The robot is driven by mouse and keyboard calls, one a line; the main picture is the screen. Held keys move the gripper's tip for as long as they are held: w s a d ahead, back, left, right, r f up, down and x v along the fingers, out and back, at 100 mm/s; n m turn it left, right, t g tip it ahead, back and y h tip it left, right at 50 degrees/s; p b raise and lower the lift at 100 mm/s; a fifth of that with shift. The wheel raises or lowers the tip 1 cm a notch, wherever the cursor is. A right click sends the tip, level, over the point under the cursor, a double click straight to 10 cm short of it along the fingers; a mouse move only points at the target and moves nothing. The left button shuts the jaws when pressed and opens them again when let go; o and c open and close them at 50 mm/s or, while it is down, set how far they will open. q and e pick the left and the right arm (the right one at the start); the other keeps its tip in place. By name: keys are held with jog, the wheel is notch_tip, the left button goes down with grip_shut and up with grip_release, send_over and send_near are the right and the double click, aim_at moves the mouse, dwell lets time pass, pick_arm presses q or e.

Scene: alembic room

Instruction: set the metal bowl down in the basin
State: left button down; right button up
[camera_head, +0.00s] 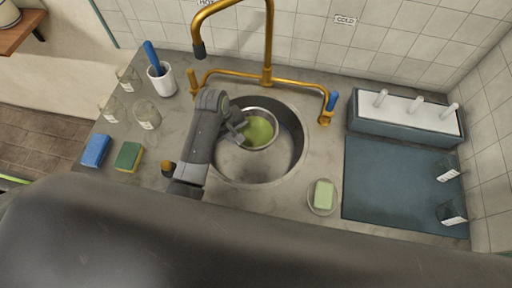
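The metal bowl (257,130), with a thin bright rim and green contents, is within the outline of the round basin (291,160), toward its back. I cannot tell whether its underside touches the basin floor. My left gripper (238,129) is at the bowl's left rim and appears shut on it; the fingertips are small and partly hidden. My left arm covers the basin's left edge. My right gripper is not in view.
A brass faucet (267,74) rises behind the basin. A soap dish (323,209) with green soap is at front right. A blue mat (385,185) and pegged rack (405,115) lie right. Sponges (128,156), glass beakers and a white cup (162,80) stand left.

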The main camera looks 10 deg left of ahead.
pick_arm(q)
jog(key=shift+w+f+b, duration=0.1)
jog(key=shift+f+b, duration=0.2)
jog(key=shift+f, duration=0.3)
jog(key=shift+f+b, duration=0.5)
jog(key=shift+b, duration=0.1)
jog(key=shift+f+b, duration=0.3)
jog(key=shift+f, duration=0.2)
jog(key=shift+w+f, duration=0.15)
jog(key=shift+f, duration=4.85)
